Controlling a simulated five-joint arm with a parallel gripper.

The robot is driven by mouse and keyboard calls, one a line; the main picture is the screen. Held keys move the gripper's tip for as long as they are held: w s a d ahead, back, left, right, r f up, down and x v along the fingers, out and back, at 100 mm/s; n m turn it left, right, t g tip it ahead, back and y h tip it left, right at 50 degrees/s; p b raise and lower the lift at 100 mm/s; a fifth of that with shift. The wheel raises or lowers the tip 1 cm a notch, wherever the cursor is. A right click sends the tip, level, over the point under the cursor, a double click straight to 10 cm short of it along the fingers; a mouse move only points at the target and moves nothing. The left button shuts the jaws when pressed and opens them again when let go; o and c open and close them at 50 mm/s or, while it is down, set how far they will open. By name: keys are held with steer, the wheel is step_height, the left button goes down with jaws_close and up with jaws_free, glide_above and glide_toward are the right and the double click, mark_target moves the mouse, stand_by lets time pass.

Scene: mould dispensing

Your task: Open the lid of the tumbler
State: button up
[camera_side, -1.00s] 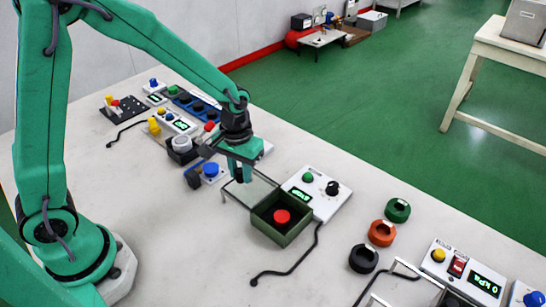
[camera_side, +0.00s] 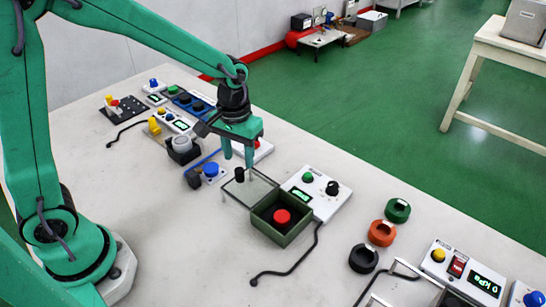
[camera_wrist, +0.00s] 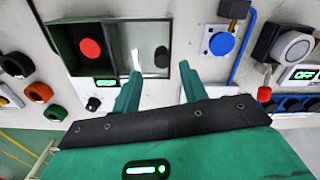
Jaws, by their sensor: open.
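No drinking tumbler is recognisable; the lidded thing in view is a dark green box (camera_side: 268,229) with a red button (camera_side: 282,216) inside. Its clear lid (camera_side: 258,190) is swung open, lying out to the box's upper-left side with a small dark knob (camera_side: 240,175) on it. The button is uncovered. In the wrist view the box (camera_wrist: 64,50), the red button (camera_wrist: 90,49) and the clear lid (camera_wrist: 138,38) also show. My gripper (camera_side: 238,163) is open and empty above the lid, its fingers apart. In the wrist view its fingertips (camera_wrist: 160,72) show over the lid's near part.
A white panel (camera_side: 318,203) with a green button, dark knob and display adjoins the box. A blue button (camera_side: 211,169) is near the lid. Green, orange (camera_side: 381,233) and black rings lie to the right. A black cable (camera_side: 300,265) runs in front.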

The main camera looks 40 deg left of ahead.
steer(key=shift+r, duration=1.2)
steer(key=shift+s+a+r, duration=0.15)
steer(key=shift+s+r, duration=0.05)
steer(key=shift+r, duration=0.2)
steer(key=s+a+r+m+t, duration=0.1)
steer(key=s+a+r+t, duration=0.1)
steer(key=s+r, duration=0.3)
steer(key=s+a+r+m+t, duration=0.1)
steer(key=s+a+r+t, duration=0.2)
steer(key=s, duration=0.6)
steer(key=shift+s+a+r+m+t, duration=0.35)
steer(key=shift+a+r, duration=0.1)
steer(key=shift+r, duration=0.8)
